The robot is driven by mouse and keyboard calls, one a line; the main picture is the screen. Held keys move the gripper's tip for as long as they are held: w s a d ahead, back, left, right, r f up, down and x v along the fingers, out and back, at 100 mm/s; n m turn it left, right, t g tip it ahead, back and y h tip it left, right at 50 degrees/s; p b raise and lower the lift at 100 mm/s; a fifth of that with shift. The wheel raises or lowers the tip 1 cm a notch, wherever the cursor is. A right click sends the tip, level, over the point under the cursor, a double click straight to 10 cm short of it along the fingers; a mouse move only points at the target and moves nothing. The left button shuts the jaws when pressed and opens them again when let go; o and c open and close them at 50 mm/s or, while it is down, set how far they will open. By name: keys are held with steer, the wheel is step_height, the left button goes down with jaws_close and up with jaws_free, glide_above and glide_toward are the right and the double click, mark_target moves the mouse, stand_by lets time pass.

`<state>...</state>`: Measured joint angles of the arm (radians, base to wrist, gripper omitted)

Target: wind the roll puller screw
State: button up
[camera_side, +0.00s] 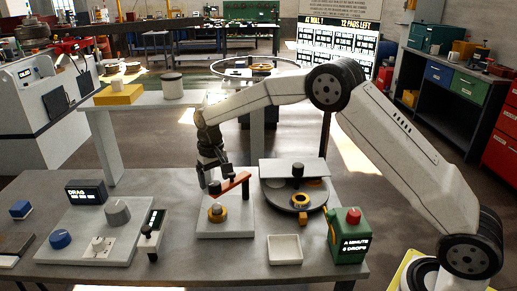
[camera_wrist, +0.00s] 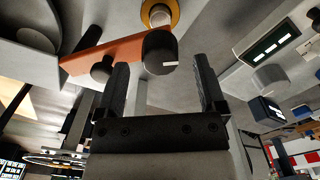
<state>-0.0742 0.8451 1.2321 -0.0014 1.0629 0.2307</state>
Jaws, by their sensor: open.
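The roll puller screw shows as an orange crank bar (camera_side: 234,182) above a pale base plate (camera_side: 228,226) with a brass-coloured collar (camera_side: 217,214). In the wrist view the orange bar (camera_wrist: 115,50) crosses the upper left, with a black knob (camera_wrist: 160,52) on it and a second dark knob (camera_wrist: 102,69) further left. My gripper (camera_side: 215,178) is at the bar's left end in the side view. In the wrist view my gripper (camera_wrist: 160,75) is open, its fingers apart, with the black knob just beyond and between the tips. Contact cannot be told.
A round turntable (camera_side: 290,203) under a grey plate stands right of the base. A white tray (camera_side: 285,249) and a green can (camera_side: 347,238) are at the front right. A control panel (camera_side: 85,235) with knobs and a drag display (camera_side: 87,193) lies left. A raised shelf (camera_side: 150,101) stands behind.

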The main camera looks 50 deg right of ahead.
steer(key=shift+f, duration=1.1)
jaws_close()
